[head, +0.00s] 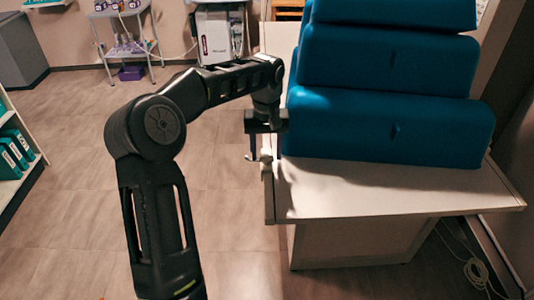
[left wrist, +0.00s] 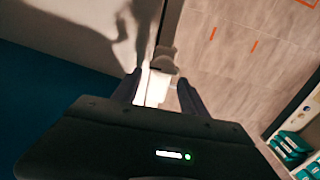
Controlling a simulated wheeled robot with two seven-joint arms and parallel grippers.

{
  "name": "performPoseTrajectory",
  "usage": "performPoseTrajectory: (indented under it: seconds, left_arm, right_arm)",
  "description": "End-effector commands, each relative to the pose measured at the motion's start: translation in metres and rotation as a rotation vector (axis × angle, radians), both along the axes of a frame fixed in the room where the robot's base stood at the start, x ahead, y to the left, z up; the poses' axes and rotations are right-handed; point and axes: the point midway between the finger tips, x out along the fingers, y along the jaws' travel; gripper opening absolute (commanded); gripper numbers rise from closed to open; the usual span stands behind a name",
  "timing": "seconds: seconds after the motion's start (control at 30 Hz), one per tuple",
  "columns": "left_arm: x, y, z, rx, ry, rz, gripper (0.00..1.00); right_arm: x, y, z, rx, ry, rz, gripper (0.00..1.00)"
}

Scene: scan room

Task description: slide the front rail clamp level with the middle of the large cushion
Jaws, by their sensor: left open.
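A small pale rail clamp (head: 266,158) sits at the left edge of the white table, beside the lowest cushion. In the left wrist view the clamp (left wrist: 163,62) shows just beyond my fingertips, on the line of the table edge. The large blue cushion (head: 390,130) lies on the table, to the right of the clamp. My left gripper (head: 264,148) points down over the table's left edge, close above the clamp. In the left wrist view my left gripper (left wrist: 159,80) is open, with its fingers apart; I cannot tell whether they touch the clamp. My right gripper is not in view.
Two more blue cushions (head: 385,60) rise behind the large one. The white tabletop (head: 400,190) is bare in front of it. A shelf with teal binders (head: 15,150) stands at far left, a trolley (head: 125,35) at the back. Cables (head: 475,272) lie on the floor at right.

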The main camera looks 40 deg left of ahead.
Motion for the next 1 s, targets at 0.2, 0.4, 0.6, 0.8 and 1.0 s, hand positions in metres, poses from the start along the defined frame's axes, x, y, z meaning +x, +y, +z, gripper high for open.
performPoseTrajectory:
  seconds: [0.2,0.4,0.6,0.8,1.0]
  left_arm:
    - [0.001,-0.001,0.038,0.002,-0.005,-0.001,0.51]
    - [0.001,-0.001,0.066,0.001,-0.003,-0.002,0.51]
    - [0.001,-0.001,0.068,0.000,-0.003,-0.002,0.51]
    - [0.001,-0.001,0.067,0.000,-0.003,-0.002,0.47]
    - [0.003,-0.005,0.090,0.037,-0.060,-0.012,0.30]
  right_arm:
    - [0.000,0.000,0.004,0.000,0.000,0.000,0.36]
    - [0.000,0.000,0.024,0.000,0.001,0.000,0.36]
    - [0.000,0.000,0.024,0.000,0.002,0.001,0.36]
    - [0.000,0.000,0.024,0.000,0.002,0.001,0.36]
    - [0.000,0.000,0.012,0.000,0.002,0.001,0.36]
